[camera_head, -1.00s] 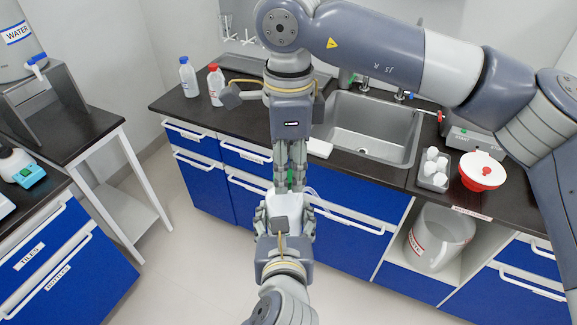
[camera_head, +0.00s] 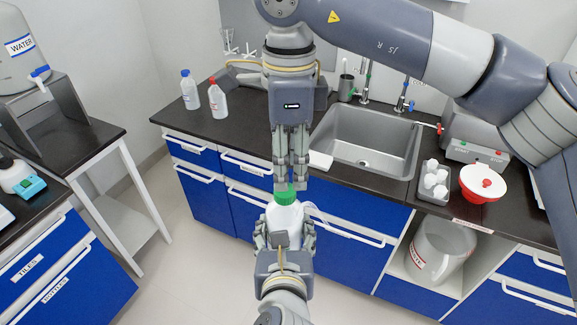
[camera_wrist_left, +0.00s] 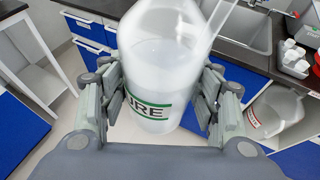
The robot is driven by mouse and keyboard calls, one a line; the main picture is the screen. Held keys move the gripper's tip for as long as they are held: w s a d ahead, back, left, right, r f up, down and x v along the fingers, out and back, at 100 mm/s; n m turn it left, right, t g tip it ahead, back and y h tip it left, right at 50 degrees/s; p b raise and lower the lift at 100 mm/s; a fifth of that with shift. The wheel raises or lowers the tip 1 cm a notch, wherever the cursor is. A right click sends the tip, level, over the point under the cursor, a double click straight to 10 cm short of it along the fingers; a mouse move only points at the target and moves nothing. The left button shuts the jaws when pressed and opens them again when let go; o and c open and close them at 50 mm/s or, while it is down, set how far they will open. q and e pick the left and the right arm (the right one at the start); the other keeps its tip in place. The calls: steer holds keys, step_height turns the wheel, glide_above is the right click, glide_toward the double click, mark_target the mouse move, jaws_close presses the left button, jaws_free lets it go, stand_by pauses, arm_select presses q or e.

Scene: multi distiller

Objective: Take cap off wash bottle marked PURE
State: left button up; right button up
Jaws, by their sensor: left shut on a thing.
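The wash bottle (camera_head: 285,222) is white and translucent with a green cap (camera_head: 285,196) on top. My left gripper (camera_head: 285,240) is shut on its body from below and holds it upright, off the counter, in front of the blue drawers. In the left wrist view the bottle (camera_wrist_left: 160,62) sits between both fingers, liquid inside, its green-framed label showing "URE". My right gripper (camera_head: 291,185) points down with its fingertips just above or behind the cap. Whether they touch the cap, and how far they are apart, I cannot tell.
A sink (camera_head: 368,135) is set in the dark counter behind. A blue-capped bottle (camera_head: 190,92) and a red-capped bottle (camera_head: 218,100) stand at the counter's left. A rack of small white bottles (camera_head: 434,180) and a red-and-white bowl (camera_head: 481,183) are at the right.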

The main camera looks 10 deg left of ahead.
mark_target(285, 193)
steer(key=m, duration=0.3)
steer(key=r+m, duration=0.1)
steer(key=m, duration=0.2)
steer(key=shift+a, duration=0.1)
steer(key=m, duration=0.5)
steer(key=shift+r+m, duration=0.3)
steer(key=shift+m, duration=0.1)
steer(key=m, duration=0.5)
steer(key=shift+a+r, duration=0.1)
steer(key=shift+r, duration=0.25)
steer(key=m, duration=0.6)
steer(key=shift+a+r+m, duration=0.1)
steer(key=shift+r+m, duration=0.2)
steer(key=shift+r, duration=0.1)
steer(key=shift+f, duration=0.35)
step_height(285, 193, down, 7)
steer(key=shift+s+f, duration=0.1)
steer(key=shift+f, duration=0.05)
